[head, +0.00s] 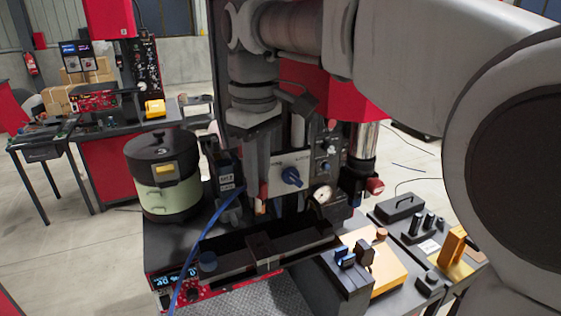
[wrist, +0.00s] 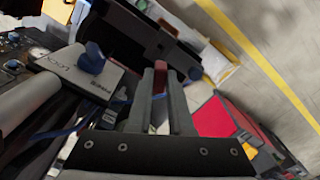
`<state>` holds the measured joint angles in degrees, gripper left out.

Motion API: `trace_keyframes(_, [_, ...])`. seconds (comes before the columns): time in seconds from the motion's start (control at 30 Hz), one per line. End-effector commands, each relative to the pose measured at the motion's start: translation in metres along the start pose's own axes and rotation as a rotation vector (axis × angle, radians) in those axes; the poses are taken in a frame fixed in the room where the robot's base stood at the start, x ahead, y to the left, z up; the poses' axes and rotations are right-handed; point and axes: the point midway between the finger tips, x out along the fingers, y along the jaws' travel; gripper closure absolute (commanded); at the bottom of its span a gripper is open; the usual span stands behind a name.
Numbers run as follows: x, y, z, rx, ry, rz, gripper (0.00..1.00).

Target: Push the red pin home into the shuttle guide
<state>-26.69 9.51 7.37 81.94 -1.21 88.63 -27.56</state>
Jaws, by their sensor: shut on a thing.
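My gripper (head: 263,182) points down in front of the machine panel. It is shut on the red pin (head: 263,191), whose red part shows between the fingertips. In the wrist view, my gripper (wrist: 160,75) has its two fingers on either side of the red pin (wrist: 160,66). A long dark rail with a block on it, which looks like the shuttle guide (head: 262,248), lies below and in front of the gripper in the head view. The pin's lower end is hard to make out, and I cannot tell whether it sits in the guide.
A panel with a blue knob (head: 291,177) and a gauge (head: 322,194) stand just right of the gripper. A blue cable (head: 207,233) runs at the left. A lidded pot (head: 163,175) stands further left. An orange block with dark clips (head: 372,262) sits at the right.

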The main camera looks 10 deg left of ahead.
Motion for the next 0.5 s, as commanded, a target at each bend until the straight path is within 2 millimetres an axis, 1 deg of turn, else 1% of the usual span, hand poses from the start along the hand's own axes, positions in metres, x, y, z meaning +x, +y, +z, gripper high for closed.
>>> trace_keyframes(0.33, [-0.002, 0.000, 0.002, 0.001, 0.001, 0.000, 1.00])
trace_keyframes(0.5, [0.011, 0.000, 0.002, 0.000, 0.000, 0.000, 1.00])
